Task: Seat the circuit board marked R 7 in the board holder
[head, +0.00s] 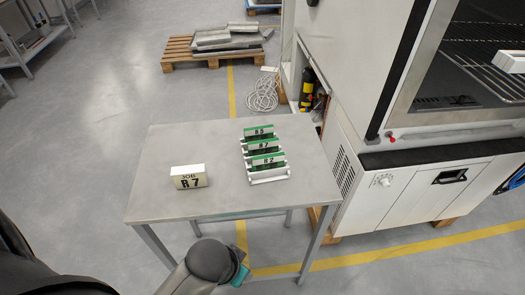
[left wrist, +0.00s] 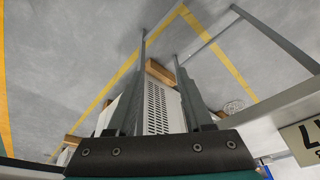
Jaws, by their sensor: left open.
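On the grey table in the head view, a white rack (head: 270,178) holds three upright green boards with pale label strips. The middle label appears to read R 7, so this is the R 7 board (head: 263,146). The back board (head: 259,132) looks like R 5 and the front one (head: 267,161) like R 2. My left gripper (head: 240,275) is low at the table's near side, apart from the rack, fingers not clear there. In the left wrist view its two fingers (left wrist: 160,47) stand apart with nothing between them. I cannot identify the board holder for certain.
A white block marked JOB R 7 (head: 188,177) stands on the table (head: 220,143), left of the rack; it shows inverted in the left wrist view (left wrist: 310,137). A large test chamber (head: 400,180) stands right, with a white object (head: 511,62) on its wire shelf.

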